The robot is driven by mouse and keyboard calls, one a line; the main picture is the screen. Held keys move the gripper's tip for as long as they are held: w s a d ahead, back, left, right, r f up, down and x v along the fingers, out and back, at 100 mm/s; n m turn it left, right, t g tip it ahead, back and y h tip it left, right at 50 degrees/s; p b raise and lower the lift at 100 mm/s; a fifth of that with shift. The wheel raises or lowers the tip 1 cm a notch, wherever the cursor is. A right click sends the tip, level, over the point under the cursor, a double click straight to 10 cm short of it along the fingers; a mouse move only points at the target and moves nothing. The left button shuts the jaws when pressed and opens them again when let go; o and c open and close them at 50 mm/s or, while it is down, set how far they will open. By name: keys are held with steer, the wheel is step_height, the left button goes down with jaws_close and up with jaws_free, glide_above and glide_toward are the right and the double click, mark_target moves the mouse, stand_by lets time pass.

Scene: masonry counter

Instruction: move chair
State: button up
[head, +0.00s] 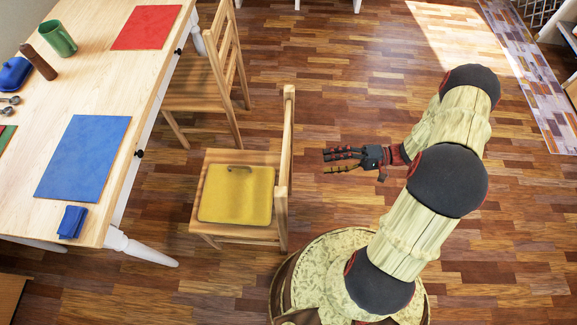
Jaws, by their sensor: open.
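A wooden chair (205,222) with a yellow seat pad (236,205) stands in the middle of the head view, to the right of the table. Its backrest (285,150) is on its right side, facing my arm. My gripper (324,162) is open and empty, to the right of the backrest, with its fingers pointing left towards it. A gap of floor shows between the fingertips and the backrest in the picture; the true distance is hard to tell. A second wooden chair (190,97) stands further back, partly under the table.
The wooden table (150,75) on the left carries a blue mat (83,157), a red mat (147,27), a green mug (58,38) and a blue napkin (72,222). Wooden floor (340,65) is clear behind my arm. A patterned rug (530,75) lies at the right.

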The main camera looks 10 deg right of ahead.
steer(key=w+a+f+t, duration=0.1)
steer(key=a, duration=0.4)
steer(key=w+a+f+t+p, duration=0.1)
steer(key=w+a, duration=0.1)
steer(key=a, duration=0.3)
steer(key=w+a+f+m, duration=0.1)
steer(key=a+f, duration=0.1)
steer(key=a, duration=0.3)
steer(key=shift+w+t+y+p, duration=0.15)
steer(key=shift+t+y+p, duration=0.15)
steer(key=shift+t+y, duration=0.1)
steer(key=shift+c, duration=0.6)
steer(key=shift+d+r, duration=0.1)
jaws_close()
